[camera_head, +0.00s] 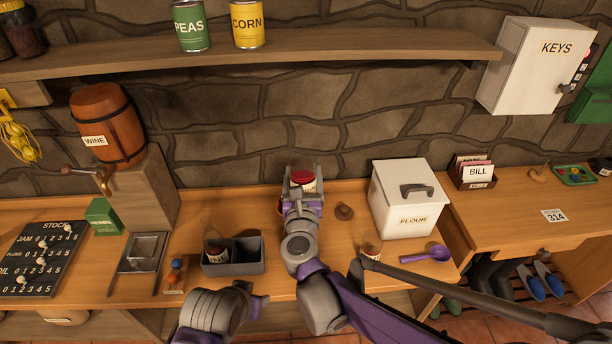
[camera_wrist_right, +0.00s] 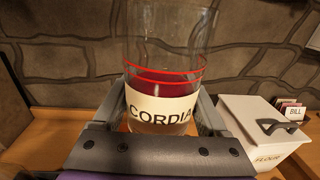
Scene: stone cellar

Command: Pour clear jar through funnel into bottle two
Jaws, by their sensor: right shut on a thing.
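My right gripper (camera_head: 303,178) is shut on a clear glass jar (camera_wrist_right: 165,75) and holds it upright near the back of the bench. The right wrist view shows its white label reading "CORDIA", red lines around it and dark red inside. My left gripper (camera_head: 252,298) is low at the front edge of the bench; its fingers are too unclear to judge. A dark, labelled bottle or jar (camera_head: 215,249) stands in the left compartment of a grey two-part caddy (camera_head: 248,269); the right compartment looks empty. I cannot make out a funnel or tell which vessel is bottle two.
A small clear glass (camera_head: 371,246) stands right of my right arm, beside a purple scoop (camera_head: 428,254). A white flour bin (camera_head: 407,205) stands behind them. A wine barrel (camera_head: 108,125) stands left; a shelf (camera_head: 270,52) overhangs the bench.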

